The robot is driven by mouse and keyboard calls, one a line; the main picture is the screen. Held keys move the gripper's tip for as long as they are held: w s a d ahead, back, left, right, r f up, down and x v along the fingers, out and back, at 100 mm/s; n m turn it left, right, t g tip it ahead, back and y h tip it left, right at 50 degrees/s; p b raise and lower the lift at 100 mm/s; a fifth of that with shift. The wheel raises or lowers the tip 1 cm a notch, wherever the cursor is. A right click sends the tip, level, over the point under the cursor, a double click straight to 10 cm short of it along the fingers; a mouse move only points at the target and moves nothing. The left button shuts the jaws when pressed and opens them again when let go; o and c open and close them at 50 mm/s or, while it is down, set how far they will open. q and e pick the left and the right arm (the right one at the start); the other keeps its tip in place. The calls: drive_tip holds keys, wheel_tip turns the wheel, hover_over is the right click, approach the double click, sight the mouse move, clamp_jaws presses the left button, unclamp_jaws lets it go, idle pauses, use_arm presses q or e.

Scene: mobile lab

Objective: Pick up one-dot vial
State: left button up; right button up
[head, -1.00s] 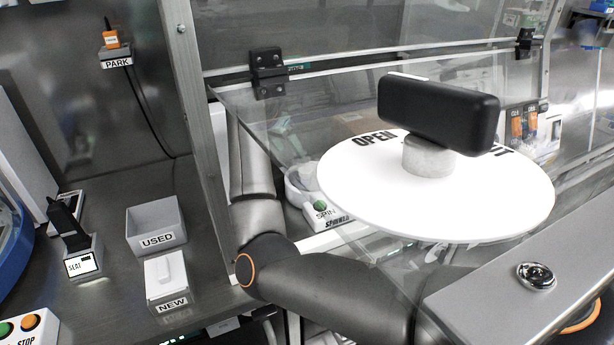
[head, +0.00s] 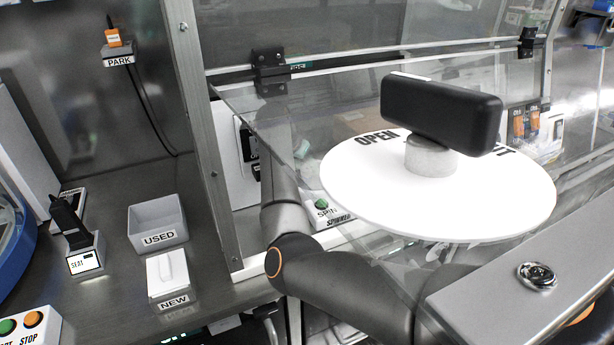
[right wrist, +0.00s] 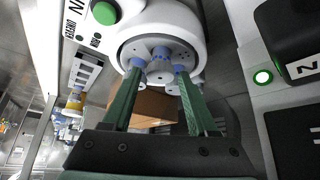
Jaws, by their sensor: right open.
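In the right wrist view my right gripper (right wrist: 158,78) is open, its two green fingers pointing at the round white spinner (right wrist: 128,50). Several small vials with grey and blue parts (right wrist: 160,70) sit in the spinner, at and between the fingertips. No dot marks can be made out, so I cannot tell which is the one-dot vial. In the head view my right arm reaches behind the clear pane, and its gripper is not clearly seen. The spinner there, with its green SPIN button (head: 322,204), is mostly hidden by the arm and disc. My left gripper is not in view.
A clear pane and metal post (head: 215,150) stand beside the arm. A white disc (head: 350,195) covers the right of the head view. The USED bin (head: 143,239) and NEW box (head: 157,287) stand at left. A brown box (right wrist: 155,107) shows between my fingers.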

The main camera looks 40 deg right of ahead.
clamp_jaws()
idle(0.3)
drive_tip(key=shift+r, duration=0.15)
